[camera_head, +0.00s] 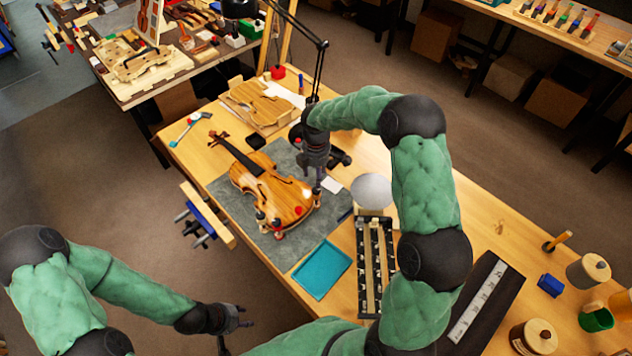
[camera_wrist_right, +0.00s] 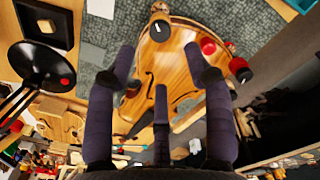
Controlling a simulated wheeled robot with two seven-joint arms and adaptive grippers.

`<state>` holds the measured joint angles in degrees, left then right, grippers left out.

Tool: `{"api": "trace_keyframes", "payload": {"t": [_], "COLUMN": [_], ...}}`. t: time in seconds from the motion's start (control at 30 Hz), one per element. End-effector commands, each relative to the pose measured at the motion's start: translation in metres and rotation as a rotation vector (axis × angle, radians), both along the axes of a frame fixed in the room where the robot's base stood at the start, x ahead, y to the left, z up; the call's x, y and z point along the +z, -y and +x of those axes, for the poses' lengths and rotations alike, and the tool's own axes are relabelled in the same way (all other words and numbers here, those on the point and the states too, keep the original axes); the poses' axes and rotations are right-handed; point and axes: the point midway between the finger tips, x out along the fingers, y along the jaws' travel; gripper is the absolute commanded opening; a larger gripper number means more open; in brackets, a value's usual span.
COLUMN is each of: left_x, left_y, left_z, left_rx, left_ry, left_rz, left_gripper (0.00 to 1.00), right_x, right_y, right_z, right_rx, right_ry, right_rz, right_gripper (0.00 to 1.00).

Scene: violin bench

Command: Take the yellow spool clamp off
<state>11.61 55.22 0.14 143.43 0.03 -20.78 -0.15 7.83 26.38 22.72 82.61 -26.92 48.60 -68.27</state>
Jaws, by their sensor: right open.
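The violin (camera_head: 270,190) lies face up on a grey mat (camera_head: 235,190), and its body fills the upper middle of the right wrist view (camera_wrist_right: 165,65). Several spool clamps sit along its lower edge. Two have red ends (camera_wrist_right: 208,46) (camera_wrist_right: 240,70); one has a pale tan end with a black knob (camera_wrist_right: 159,27). I cannot clearly tell a yellow one. My right gripper (camera_head: 316,172) is above the violin's right side, also in the wrist view (camera_wrist_right: 160,68), fingers spread and empty. My left gripper (camera_head: 238,318) hangs off the bench's near side, its fingers too small to read.
A teal tray (camera_head: 322,270) lies on the bench near the violin. A slotted rack (camera_head: 373,265) and a pale round disc (camera_head: 371,191) stand to its right. A black lamp arm (camera_head: 318,75) rises behind my right gripper. A blue-ended clamp (camera_head: 205,220) is at the bench's left edge.

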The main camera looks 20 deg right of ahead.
Motion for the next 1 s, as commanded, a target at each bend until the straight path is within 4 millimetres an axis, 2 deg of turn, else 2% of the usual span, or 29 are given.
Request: {"api": "trace_keyframes", "payload": {"t": [0.1, 0.3, 1.0], "left_x": [0.000, 0.000, 0.000], "left_y": [0.000, 0.000, 0.000], "left_z": [0.000, 0.000, 0.000], "left_rx": [0.000, 0.000, 0.000], "left_ry": [0.000, 0.000, 0.000], "left_rz": [0.000, 0.000, 0.000], "left_gripper": [0.40, 0.40, 0.40], "right_x": [0.021, 0.039, 0.043], "right_y": [0.000, 0.000, 0.000], "right_z": [0.001, 0.000, 0.000], "right_rx": [0.000, 0.001, 0.000], "right_ry": [0.003, 0.000, 0.000], "right_rz": [0.000, 0.000, 0.000], "right_gripper": [0.52, 0.52, 0.52]}}
